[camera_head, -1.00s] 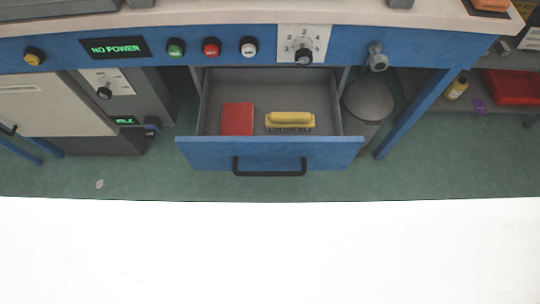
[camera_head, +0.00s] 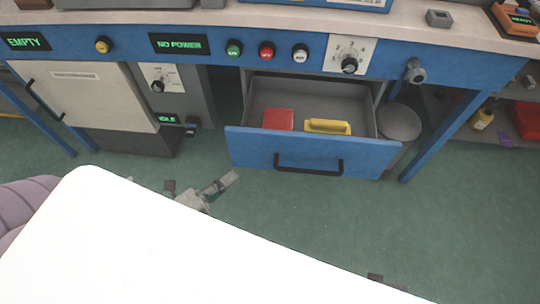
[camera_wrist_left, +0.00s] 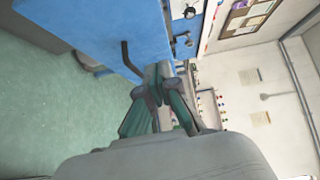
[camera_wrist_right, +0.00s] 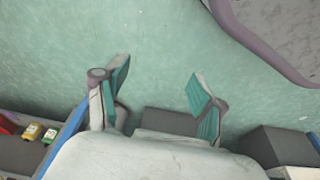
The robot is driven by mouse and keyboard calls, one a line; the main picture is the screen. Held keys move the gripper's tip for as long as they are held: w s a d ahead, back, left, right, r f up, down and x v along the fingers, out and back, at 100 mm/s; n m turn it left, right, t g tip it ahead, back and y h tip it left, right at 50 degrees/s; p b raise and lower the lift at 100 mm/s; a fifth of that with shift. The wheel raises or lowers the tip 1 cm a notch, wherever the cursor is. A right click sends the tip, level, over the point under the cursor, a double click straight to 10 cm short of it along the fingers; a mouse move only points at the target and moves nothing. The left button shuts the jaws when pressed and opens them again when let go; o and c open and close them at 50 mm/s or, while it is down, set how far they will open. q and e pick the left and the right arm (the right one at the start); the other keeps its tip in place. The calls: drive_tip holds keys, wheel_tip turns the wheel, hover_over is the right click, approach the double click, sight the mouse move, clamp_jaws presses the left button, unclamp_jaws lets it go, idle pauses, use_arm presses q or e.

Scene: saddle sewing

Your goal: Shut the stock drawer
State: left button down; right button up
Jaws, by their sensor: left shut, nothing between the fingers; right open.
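The stock drawer stands pulled out under the bench. Its blue front (camera_head: 250,150) carries a black bar handle (camera_head: 308,168). Inside lie a red box (camera_head: 278,119) and a yellow object (camera_head: 328,127). My left gripper (camera_head: 232,179) is shut and empty, low in front of the drawer's left end, apart from the handle in the head view. In the left wrist view, its closed fingers (camera_wrist_left: 160,72) show beside the blue front (camera_wrist_left: 95,25) and the black handle (camera_wrist_left: 130,60). My right gripper (camera_wrist_right: 160,72) is open and empty over the green floor; the head view shows only dark bits near the bottom edge.
The bench front (camera_head: 120,48) holds several buttons and a dial (camera_head: 349,64) above the drawer. A grey bin (camera_head: 400,122) stands right of the drawer, near a blue leg (camera_head: 440,130). A pale cabinet door (camera_head: 85,95) is at left. Green floor in front is clear.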

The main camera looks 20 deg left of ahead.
use_arm(q)
drive_tip(key=m, duration=0.1)
approach(272, 136)
drive_tip(key=shift+h, duration=0.4)
drive_tip(key=x, duration=0.4)
drive_tip(key=d+x, duration=0.1)
drive_tip(key=x, duration=0.1)
drive_tip(key=shift+s+d+f, duration=0.1)
drive_tip(key=shift+d+f, duration=0.05)
drive_tip(key=shift+w, duration=0.45)
use_arm(e)
drive_tip(key=shift+w+r, duration=0.25)
drive_tip(key=shift+r, duration=0.35)
